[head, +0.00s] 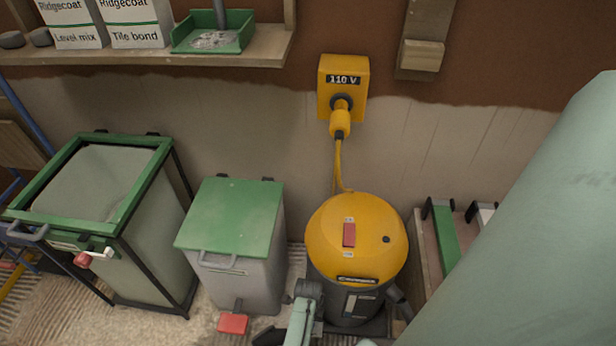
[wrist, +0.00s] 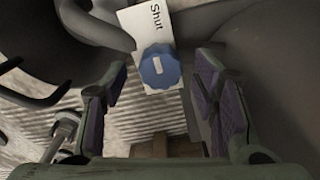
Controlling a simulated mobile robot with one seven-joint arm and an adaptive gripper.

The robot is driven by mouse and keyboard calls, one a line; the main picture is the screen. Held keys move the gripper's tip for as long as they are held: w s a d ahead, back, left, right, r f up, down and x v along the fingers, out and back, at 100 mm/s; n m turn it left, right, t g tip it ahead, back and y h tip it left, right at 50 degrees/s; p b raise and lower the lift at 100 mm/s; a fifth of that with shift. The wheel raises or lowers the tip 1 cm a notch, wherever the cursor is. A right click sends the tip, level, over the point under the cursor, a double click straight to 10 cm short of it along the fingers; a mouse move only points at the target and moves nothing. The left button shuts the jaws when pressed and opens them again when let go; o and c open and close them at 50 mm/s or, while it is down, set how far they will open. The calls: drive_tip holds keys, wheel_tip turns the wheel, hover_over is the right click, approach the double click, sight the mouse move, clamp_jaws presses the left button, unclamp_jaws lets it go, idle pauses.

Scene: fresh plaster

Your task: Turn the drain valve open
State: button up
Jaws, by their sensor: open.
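The drain valve (wrist: 159,67) shows in the wrist view as a blue scalloped knob with a short pale mark on its face. It sits by a white label (wrist: 147,24) reading "Shut". My gripper (wrist: 160,88) is open, with one purple-padded finger on each side of the picture. The knob lies ahead, between the fingertips in the picture, apart from both and nearer the right one. The knob is not visible in the head view, where a yellow-topped vacuum (head: 357,240) with a dark body stands. Part of my pale green arm is in front of its base.
A grey bin with a green lid (head: 232,215) stands left of the vacuum. A green-framed bag stand (head: 150,215) is farther left. A yellow 110 V socket box (head: 343,75) feeds the vacuum's cable. A dark hose (wrist: 90,25) curves close to the knob.

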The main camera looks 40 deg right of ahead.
drive_tip(key=shift+f, duration=0.4)
drive_tip(key=c, duration=1.2)
drive_tip(key=shift+o, duration=0.2)
